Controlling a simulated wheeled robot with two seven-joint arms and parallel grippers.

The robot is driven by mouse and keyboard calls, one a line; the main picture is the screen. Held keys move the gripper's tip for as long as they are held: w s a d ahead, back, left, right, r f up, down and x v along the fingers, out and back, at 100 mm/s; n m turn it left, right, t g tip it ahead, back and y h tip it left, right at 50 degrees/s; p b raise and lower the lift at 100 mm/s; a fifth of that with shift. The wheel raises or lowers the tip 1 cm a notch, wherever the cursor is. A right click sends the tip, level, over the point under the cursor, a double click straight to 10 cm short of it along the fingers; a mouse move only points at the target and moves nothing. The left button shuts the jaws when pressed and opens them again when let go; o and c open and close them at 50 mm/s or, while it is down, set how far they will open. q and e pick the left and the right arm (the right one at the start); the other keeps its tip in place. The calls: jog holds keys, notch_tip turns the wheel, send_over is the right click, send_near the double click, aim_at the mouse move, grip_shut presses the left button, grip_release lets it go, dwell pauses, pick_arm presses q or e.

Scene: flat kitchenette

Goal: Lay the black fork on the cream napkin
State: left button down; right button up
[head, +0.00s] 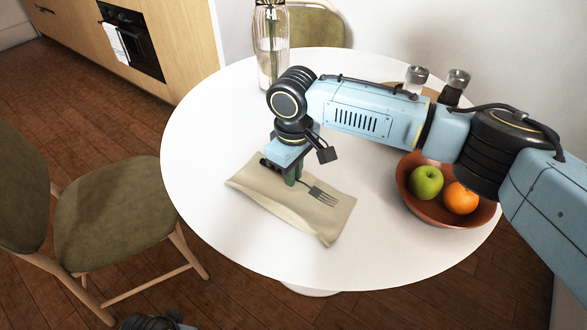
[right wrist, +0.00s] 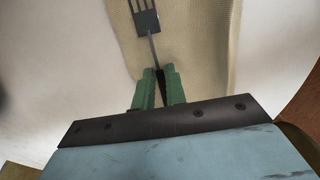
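The cream napkin (head: 270,207) lies flat on the white round table, its long side slanting down to the right. The black fork (head: 322,196) is over the napkin, tines toward its right end; I cannot tell whether it touches the cloth. My right gripper (head: 293,180) points down over the napkin with its green fingers around the fork's handle. In the right wrist view the fingers (right wrist: 160,82) are close together on the dark handle, and the fork's head (right wrist: 146,22) sticks out ahead over the napkin (right wrist: 195,60).
A brown bowl (head: 415,202) with a green apple (head: 426,182) and an orange (head: 461,198) stands right of the napkin, below my right arm. A glass vase (head: 271,50) and two shakers (head: 457,82) stand at the back. The table's left side (head: 205,135) is clear.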

pick_arm(q)
jog(key=shift+w+r, duration=0.1)
pick_arm(e)
jog(key=o, duration=0.3)
jog(key=shift+s+d+f, duration=0.15)
jog(key=shift+d+f, duration=0.05)
jog(key=shift+f, duration=0.15)
jog(key=shift+r, duration=0.1)
